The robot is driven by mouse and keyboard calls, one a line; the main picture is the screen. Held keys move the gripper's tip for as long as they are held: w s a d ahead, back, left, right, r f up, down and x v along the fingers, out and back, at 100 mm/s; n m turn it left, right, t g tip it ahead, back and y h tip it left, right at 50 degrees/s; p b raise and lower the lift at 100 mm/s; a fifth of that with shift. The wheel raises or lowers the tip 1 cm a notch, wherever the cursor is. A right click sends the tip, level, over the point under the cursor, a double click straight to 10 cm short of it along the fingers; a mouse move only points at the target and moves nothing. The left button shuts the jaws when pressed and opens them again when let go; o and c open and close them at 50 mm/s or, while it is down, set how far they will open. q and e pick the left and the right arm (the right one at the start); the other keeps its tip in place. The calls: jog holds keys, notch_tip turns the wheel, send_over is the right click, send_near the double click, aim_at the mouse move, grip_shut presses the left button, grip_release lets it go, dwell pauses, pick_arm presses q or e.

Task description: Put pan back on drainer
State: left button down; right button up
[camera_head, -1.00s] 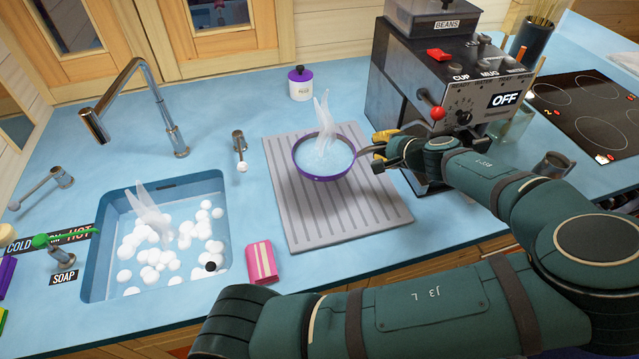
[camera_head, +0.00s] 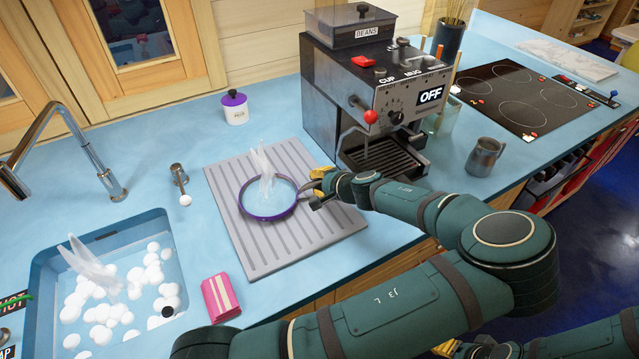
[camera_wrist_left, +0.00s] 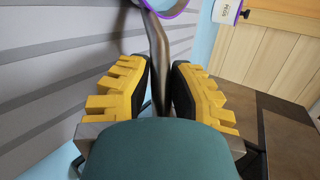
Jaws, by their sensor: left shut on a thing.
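The purple-rimmed pan (camera_head: 268,219) is over the middle of the grey ridged drainer (camera_head: 318,229), roughly level. Whether its base touches the drainer I cannot tell for sure. A translucent white plume rises from its pale inside. My left gripper (camera_head: 318,190) is shut on the pan's handle, at the pan's right side. In the left wrist view the grey handle (camera_wrist_left: 158,60) runs between the yellow finger pads (camera_wrist_left: 158,92), and a bit of the purple rim shows at the top. Of my right gripper (camera_head: 465,349), only yellow parts show at the bottom edge; its jaws are unclear.
The sink (camera_head: 30,320) with white bubbles is at the left, with a tap (camera_head: 100,175) behind. A coffee machine (camera_head: 318,100) stands behind the gripper, with a metal jug (camera_head: 484,157) and hob (camera_head: 515,97) farther right.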

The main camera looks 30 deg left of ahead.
pick_arm(q)
jog(key=c, duration=1)
grip_release()
jog(key=shift+f, duration=0.1)
jog(key=v, duration=1.2)
jog(key=shift+p, duration=0.4)
